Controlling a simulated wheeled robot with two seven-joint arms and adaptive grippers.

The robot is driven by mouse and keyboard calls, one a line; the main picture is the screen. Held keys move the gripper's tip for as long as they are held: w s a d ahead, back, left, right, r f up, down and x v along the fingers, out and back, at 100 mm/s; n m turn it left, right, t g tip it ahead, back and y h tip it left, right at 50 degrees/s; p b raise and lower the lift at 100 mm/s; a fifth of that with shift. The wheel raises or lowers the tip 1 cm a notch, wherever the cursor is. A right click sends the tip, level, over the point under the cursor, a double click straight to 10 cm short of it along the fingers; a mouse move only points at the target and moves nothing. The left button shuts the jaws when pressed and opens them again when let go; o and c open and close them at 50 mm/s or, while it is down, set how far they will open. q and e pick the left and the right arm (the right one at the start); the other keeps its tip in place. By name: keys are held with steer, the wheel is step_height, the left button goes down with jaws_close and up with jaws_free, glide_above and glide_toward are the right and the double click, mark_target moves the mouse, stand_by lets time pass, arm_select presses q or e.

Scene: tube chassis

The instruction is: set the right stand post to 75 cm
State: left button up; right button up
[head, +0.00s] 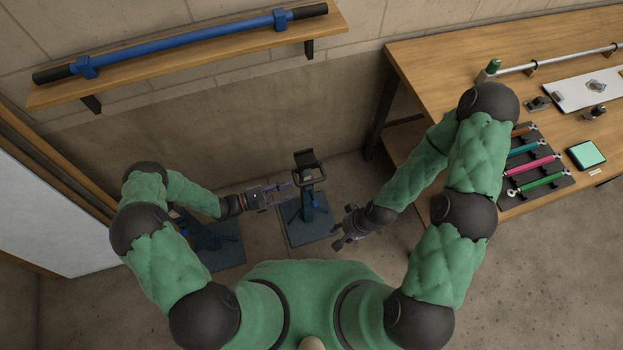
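The right stand (306,216) stands on the floor by the wall, with a flat dark base, a blue post and a black cradle (304,158) on top. My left gripper (291,193) reaches in from the left, its fingers pointing right at the upper post. Its two fingers show apart, but I cannot tell whether they touch the post. My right gripper (335,232) is open and empty, low to the right of the stand, beside its base. The post's height marks are too small to read.
A second blue stand (206,238) is at the left, partly behind my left arm. A wall shelf (190,62) holds a long blue bar (180,45). A wooden workbench (430,62) with tools, a silver tube (560,58) and a small screen (587,155) is at the right.

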mark_target(321, 179)
arm_select(q)
steer(key=b+x, duration=0.1)
steer(key=x, duration=0.8)
steer(key=shift+d+b, duration=0.25)
steer(key=shift+b, duration=0.1)
jaws_close()
